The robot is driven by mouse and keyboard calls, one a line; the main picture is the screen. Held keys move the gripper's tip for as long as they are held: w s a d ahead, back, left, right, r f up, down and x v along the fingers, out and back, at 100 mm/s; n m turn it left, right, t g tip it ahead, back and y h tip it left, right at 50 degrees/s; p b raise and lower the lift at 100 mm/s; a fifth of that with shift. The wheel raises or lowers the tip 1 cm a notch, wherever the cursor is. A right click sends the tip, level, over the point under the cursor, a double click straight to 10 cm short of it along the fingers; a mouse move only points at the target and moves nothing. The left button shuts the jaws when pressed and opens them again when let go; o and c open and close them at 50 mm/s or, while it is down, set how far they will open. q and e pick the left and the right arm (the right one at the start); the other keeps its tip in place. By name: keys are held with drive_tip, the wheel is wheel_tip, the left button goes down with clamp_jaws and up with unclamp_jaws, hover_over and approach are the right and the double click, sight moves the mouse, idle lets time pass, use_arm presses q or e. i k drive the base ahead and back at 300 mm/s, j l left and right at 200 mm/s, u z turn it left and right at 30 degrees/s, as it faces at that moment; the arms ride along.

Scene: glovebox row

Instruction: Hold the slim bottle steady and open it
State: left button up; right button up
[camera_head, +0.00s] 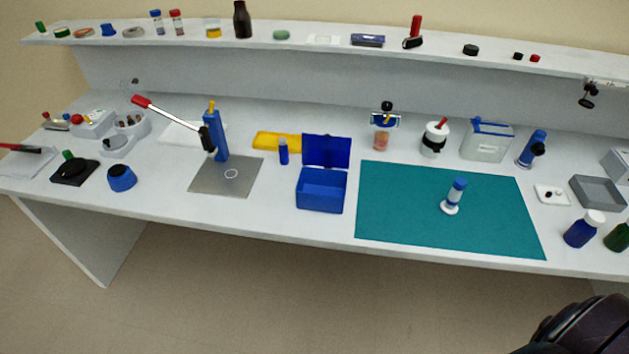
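A slim bottle (454,195) with a blue cap stands upright on the teal mat (400,225), right of the mat's middle. It has a white-and-blue body and rests on a small round white base. The cap sits on top of it. Nothing touches the bottle. A dark rounded part of my own arm or body shows at the bottom right corner, well apart from the bottle. Neither of my grippers shows in this view, so their fingers are hidden.
A blue box (321,192) with its lid raised stands left of the mat. A white-capped blue bottle (583,229) and a grey tray (598,192) stand to the right. A lever press (217,135) stands at the left. The mat around the bottle is clear.

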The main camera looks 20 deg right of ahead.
sight(449, 206)
drive_tip(key=z, duration=1.65)
